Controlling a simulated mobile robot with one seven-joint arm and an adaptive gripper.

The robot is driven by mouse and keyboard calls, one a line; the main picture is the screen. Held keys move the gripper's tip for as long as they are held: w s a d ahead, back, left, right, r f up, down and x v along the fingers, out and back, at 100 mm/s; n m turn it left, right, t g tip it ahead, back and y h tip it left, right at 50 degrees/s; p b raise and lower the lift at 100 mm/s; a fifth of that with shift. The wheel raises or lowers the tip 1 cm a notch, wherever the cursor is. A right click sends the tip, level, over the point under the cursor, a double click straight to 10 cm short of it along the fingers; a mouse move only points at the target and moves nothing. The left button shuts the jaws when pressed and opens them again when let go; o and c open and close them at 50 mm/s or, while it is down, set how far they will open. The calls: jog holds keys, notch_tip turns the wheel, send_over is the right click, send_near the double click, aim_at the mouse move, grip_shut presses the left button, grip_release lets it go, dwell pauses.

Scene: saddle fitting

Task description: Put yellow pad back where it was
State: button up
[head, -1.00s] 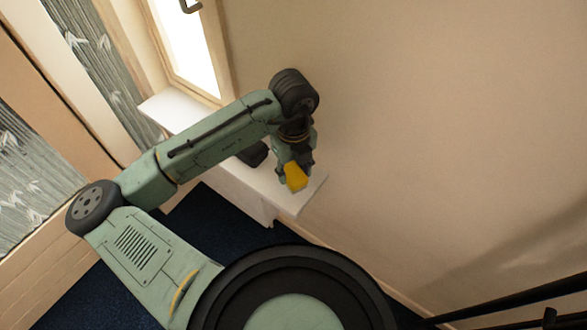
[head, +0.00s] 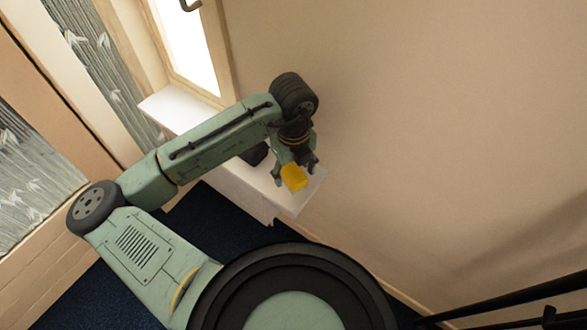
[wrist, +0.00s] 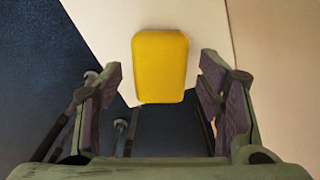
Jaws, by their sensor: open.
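The yellow pad (head: 294,177) is at the right end of the white sill (head: 291,203), by the wall. In the wrist view the yellow pad (wrist: 160,66) shows as an upright rounded block between my open fingers, with a gap on both sides. My gripper (wrist: 161,85) is open, and neither finger touches the pad. In the head view my gripper (head: 296,172) is over the sill's end, partly hiding the pad's surroundings. The pad's lower edge in the wrist view reaches past the sill's edge.
A dark object (head: 255,153) stands on the sill behind my arm, partly hidden. The beige wall (head: 430,120) runs close along the sill's right side. A bright window (head: 186,45) is at the back left. Dark blue carpet (head: 215,225) lies below.

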aim_at(293, 174)
notch_tip(293, 174, up, 12)
dwell(0.5)
jog(key=shift+s, duration=0.1)
dwell(0.4)
